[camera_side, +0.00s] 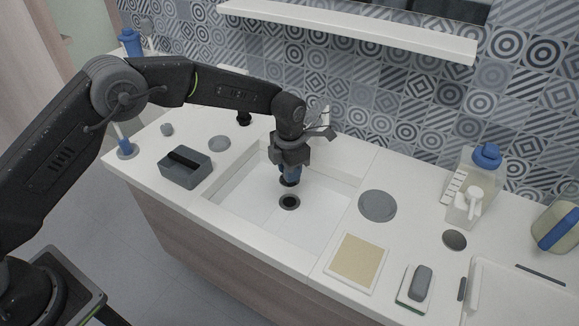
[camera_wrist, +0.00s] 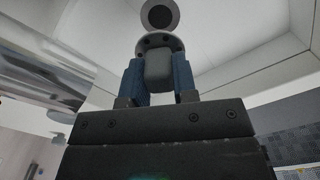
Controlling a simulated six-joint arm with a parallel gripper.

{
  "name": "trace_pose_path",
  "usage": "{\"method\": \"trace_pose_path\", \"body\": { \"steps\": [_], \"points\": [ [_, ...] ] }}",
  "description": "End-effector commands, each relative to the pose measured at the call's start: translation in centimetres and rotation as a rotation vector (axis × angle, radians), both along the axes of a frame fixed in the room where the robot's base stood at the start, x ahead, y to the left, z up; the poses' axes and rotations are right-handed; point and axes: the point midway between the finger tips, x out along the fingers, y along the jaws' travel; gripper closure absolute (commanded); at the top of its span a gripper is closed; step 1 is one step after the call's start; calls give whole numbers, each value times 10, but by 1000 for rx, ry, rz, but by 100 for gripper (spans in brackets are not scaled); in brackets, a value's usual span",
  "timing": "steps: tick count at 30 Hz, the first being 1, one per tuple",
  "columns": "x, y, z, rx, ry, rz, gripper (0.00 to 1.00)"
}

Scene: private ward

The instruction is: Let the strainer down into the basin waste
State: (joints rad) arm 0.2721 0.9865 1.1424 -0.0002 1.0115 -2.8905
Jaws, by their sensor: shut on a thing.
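My gripper (camera_side: 290,173) hangs over the white basin (camera_side: 250,198) in the side view, its blue fingers pointing down. It is shut on the strainer (camera_side: 289,183), whose dark lower end shows just below the fingers. The basin waste (camera_side: 289,203) is a dark round hole with a metal rim in the basin floor, and the strainer is above it with a gap between. In the wrist view my gripper (camera_wrist: 158,82) grips the strainer's grey block-like handle (camera_wrist: 158,66). The strainer's holed disc lies beyond the handle, and the waste (camera_wrist: 159,14) shows beyond the disc, apart from it.
The tap (camera_side: 321,127) stands behind my gripper at the basin's back. A dark grey box (camera_side: 186,168) is left of the basin. A shelf (camera_side: 345,30) runs above.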

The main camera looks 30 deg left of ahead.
Motion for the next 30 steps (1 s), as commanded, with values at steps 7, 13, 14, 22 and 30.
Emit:
{"method": "trace_pose_path", "body": {
  "steps": [7,13,14,22,30],
  "points": [
    [0,0,-20,0,2,0,100],
    [0,0,-37,0,1,0,100],
    [0,0,-40,0,1,0,100],
    [0,0,-52,0,0,0,100],
    [0,0,-53,0,0,0,100]
  ]
}}
